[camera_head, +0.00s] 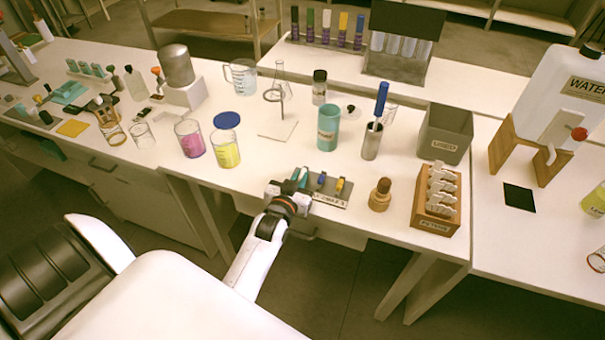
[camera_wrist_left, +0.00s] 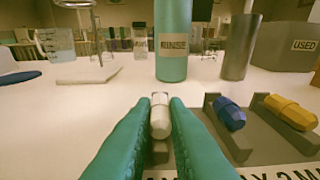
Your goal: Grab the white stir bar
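The white stir bar (camera_wrist_left: 160,117) stands between the two teal fingers of my left gripper (camera_wrist_left: 160,103) in the left wrist view. Both fingers appear to touch its sides, and it is still at its slot in the dark holder. In the head view my left gripper (camera_head: 300,178) is at the left end of the stir bar holder (camera_head: 331,200), and its fingers hide the white bar. A blue stir bar (camera_wrist_left: 229,113) and a yellow stir bar (camera_wrist_left: 290,111) rest in the slots to the right. My right gripper is not in view.
A teal rinse cup (camera_head: 327,128) stands behind the holder, with a metal cylinder (camera_head: 371,142) beside it. A brown bottle (camera_head: 380,195) and a wooden rack (camera_head: 435,207) stand to the right. A yellow beaker (camera_head: 225,150) is at the left. The table's front edge is close.

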